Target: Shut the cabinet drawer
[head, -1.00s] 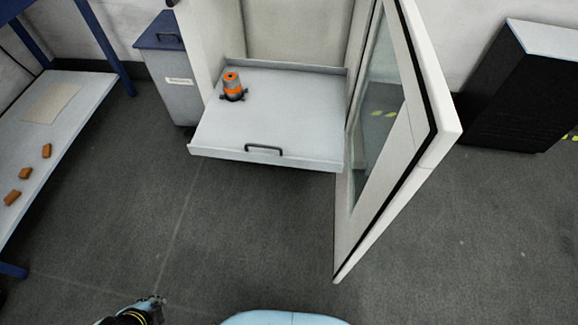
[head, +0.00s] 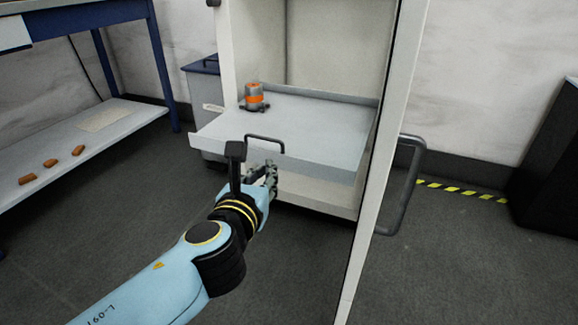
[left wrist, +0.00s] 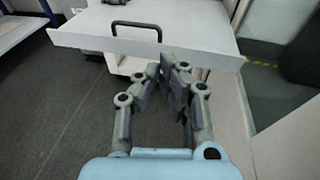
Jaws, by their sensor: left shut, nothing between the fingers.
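The white cabinet drawer (head: 318,124) is pulled out of the cabinet in the head view, with a black bar handle (head: 264,142) on its front. In the left wrist view the drawer front (left wrist: 190,54) and its handle (left wrist: 136,27) lie ahead of the fingers. My left gripper (head: 268,172) is shut and empty, just below and in front of the drawer front; in the left wrist view its fingers (left wrist: 162,72) point at the front's lower edge. I cannot tell whether it touches. My right gripper is not in view.
An orange and grey device (head: 254,98) stands on the drawer's left side. The cabinet's open door (head: 378,190), with a large handle (head: 408,190), is to the right. A blue-framed bench (head: 95,140) with orange blocks is at left. A grey bin (head: 205,95) stands beside the cabinet.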

